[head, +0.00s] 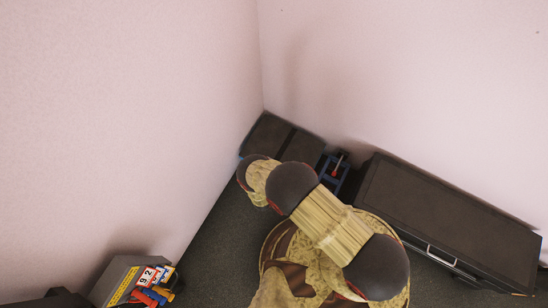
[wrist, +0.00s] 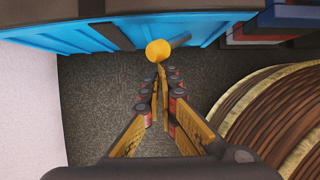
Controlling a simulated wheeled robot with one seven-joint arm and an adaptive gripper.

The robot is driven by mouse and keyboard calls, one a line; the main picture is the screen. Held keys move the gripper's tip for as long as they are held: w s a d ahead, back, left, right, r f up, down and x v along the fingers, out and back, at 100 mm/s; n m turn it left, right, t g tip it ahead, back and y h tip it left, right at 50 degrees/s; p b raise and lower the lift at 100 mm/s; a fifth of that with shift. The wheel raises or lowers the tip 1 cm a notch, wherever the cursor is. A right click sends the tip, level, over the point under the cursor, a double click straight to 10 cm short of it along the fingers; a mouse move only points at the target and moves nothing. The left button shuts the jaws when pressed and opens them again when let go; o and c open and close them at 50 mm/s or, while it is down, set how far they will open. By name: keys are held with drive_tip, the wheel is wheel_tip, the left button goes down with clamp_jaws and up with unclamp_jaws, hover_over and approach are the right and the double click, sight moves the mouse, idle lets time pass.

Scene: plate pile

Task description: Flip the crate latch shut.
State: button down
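The crate shows in the wrist view as a bright blue wall (wrist: 100,38) with dark straps across the top. In the head view its dark lid (head: 268,136) lies in the room corner, partly behind my arm. A round orange knob (wrist: 158,50) on a short grey bar, apparently the latch, sticks out from the blue wall in the wrist view. My gripper (wrist: 160,72) points at the crate with its fingertips together, just short of the knob; I cannot tell whether they touch it. Nothing shows between the fingers. The head view hides the gripper and the latch behind my arm.
A long black chest (head: 440,215) stands along the right wall. A blue rack (head: 332,172) with a red-handled item sits between it and the crate. A grey box (head: 118,278) with coloured items is at lower left. Dark floor (head: 215,240) is free along the left wall.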

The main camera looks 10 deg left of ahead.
drive_tip(key=shift+s+d+r+p, duration=0.15)
drive_tip(key=shift+d+r+p, duration=0.15)
drive_tip(key=shift+d+r, duration=0.2)
drive_tip(key=shift+d, duration=0.1)
idle(1.1)
drive_tip(key=shift+s+r+p, duration=0.1)
drive_tip(key=shift+r+p, duration=0.45)
drive_tip(key=shift+r, duration=0.2)
